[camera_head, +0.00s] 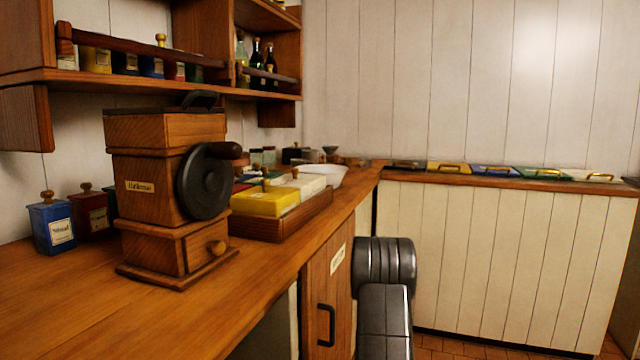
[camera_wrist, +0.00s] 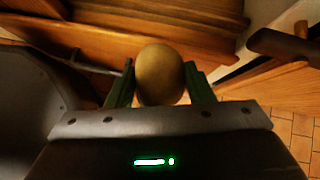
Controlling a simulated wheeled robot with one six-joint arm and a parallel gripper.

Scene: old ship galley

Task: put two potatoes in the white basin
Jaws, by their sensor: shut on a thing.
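A round yellow-brown potato (camera_wrist: 160,75) sits between the two green fingers of my gripper (camera_wrist: 161,88) in the wrist view, and the gripper is shut on it. In the head view only part of my arm shows at the lower middle; the gripper and potato are not visible there. A white basin (camera_head: 330,174) stands on the wooden counter towards its far end, partly hidden behind the tray of boxes. No second potato can be made out.
On the wooden counter (camera_head: 70,290) stand a large coffee grinder (camera_head: 165,190) and a wooden tray (camera_head: 285,225) with yellow and white boxes. A cupboard door with a black handle (camera_head: 326,325) is below. A shelf (camera_head: 180,82) hangs above. Bins with brass handles (camera_head: 495,171) line the far counter.

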